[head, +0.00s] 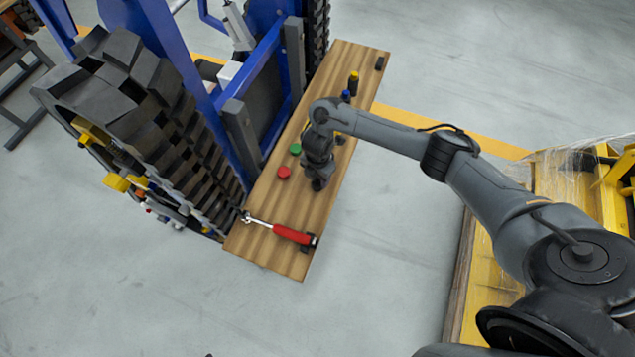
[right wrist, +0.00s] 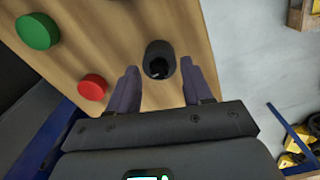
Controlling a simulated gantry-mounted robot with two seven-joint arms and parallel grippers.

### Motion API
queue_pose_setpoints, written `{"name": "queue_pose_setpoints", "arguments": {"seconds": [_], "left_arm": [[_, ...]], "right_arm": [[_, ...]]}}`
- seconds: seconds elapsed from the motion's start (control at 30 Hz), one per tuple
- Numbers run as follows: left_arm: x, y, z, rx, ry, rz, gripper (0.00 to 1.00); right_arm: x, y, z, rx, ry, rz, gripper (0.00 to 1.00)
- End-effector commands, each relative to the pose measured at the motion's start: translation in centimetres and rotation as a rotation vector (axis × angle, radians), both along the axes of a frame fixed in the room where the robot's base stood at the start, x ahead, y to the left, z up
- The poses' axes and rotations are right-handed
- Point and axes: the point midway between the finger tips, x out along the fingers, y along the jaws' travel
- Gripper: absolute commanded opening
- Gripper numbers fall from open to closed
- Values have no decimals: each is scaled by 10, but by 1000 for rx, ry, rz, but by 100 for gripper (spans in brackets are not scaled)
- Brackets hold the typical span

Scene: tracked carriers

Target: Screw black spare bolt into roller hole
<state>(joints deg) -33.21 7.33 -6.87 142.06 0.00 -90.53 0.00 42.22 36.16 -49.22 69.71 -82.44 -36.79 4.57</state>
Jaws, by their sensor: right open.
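A black cylinder with a hollow top, seemingly the black spare bolt (right wrist: 160,58), stands upright on the wooden board in the right wrist view. My right gripper (right wrist: 159,72) is open, its two fingers on either side of the cylinder with gaps visible. In the head view my right gripper (head: 317,178) points down over the middle of the board (head: 262,248). The tracked carrier (head: 120,85) stands left of the board, with black track pads and yellow parts on its side. I cannot make out the roller hole. My left gripper is not in view.
A green cap (head: 295,149) and a red cap (head: 283,172) lie left of the gripper. A red-handled wrench (head: 290,234) lies at the near end. Blue (head: 346,95) and yellow (head: 353,80) pieces stand farther back. A wrapped yellow load (head: 480,270) is at right; floor between is clear.

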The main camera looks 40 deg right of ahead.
Motion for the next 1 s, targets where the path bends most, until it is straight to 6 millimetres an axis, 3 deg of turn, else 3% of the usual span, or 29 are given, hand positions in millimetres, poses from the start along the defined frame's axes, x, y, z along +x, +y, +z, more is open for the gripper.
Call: {"name": "queue_pose_setpoints", "arguments": {"seconds": [0.27, 0.6, 1.0], "left_arm": [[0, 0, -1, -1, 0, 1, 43], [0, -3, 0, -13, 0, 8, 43], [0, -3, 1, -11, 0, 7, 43]], "right_arm": [[0, 0, -2, 0, -1, -1, 50], [0, 0, -2, 0, -1, -1, 0], [1, 0, 1, 0, -2, 0, 0]]}}
